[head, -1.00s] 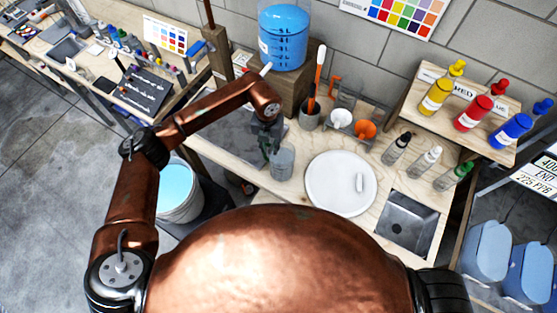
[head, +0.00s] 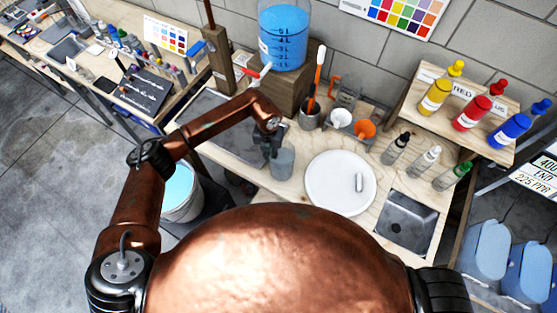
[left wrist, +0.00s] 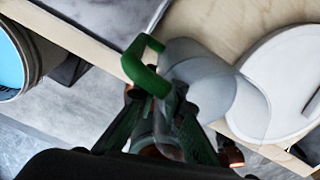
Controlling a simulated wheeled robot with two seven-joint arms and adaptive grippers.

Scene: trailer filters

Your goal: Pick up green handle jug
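The green handle jug (head: 282,163) stands upright on the wooden bench, left of the round white plate. It is a grey translucent vessel. In the left wrist view its body (left wrist: 208,82) is near the middle, with the green handle (left wrist: 146,66) facing my gripper. My left gripper (head: 268,138) is at the jug's left side, at handle height. In the left wrist view its fingers (left wrist: 160,112) lie around the lower handle; whether they press on it is unclear. My right gripper is not in view.
The round white plate (head: 322,196) is close right of the jug. A blue water dispenser (head: 284,38) on a wooden block and a grey cup with brushes (head: 310,117) stand behind. A bucket of blue liquid (head: 181,190) is below, left of the bench edge.

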